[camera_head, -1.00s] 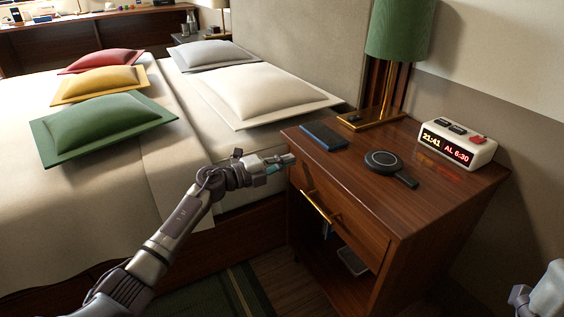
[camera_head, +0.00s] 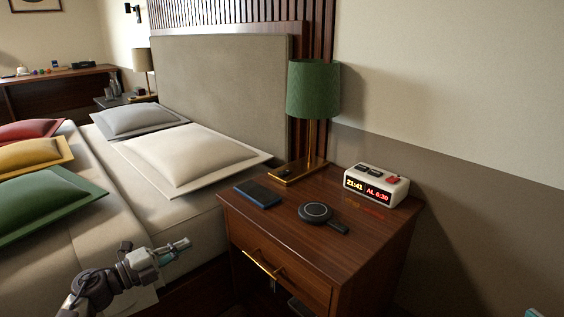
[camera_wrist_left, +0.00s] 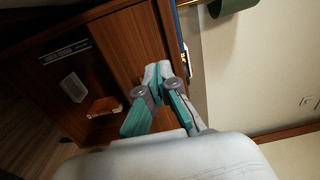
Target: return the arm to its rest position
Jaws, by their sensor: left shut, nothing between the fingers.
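My left gripper (camera_head: 182,246) is shut and empty in the head view. It hangs beside the bed, left of the wooden nightstand (camera_head: 391,231) and clear of it. In the left wrist view my left gripper (camera_wrist_left: 160,72) has its fingertips together, with the nightstand's wood behind them. The arm comes in low at the left, bent at the wrist. A small teal tip of my right gripper (camera_head: 535,312) shows at the bottom right corner; the rest is out of frame.
On the nightstand are a dark blue notebook (camera_head: 258,193), a round black charger (camera_head: 315,212), a green lamp (camera_head: 313,90) and a clock (camera_head: 376,185). Its drawer has a brass handle (camera_head: 262,264). The bed with pillows (camera_head: 185,157) lies left.

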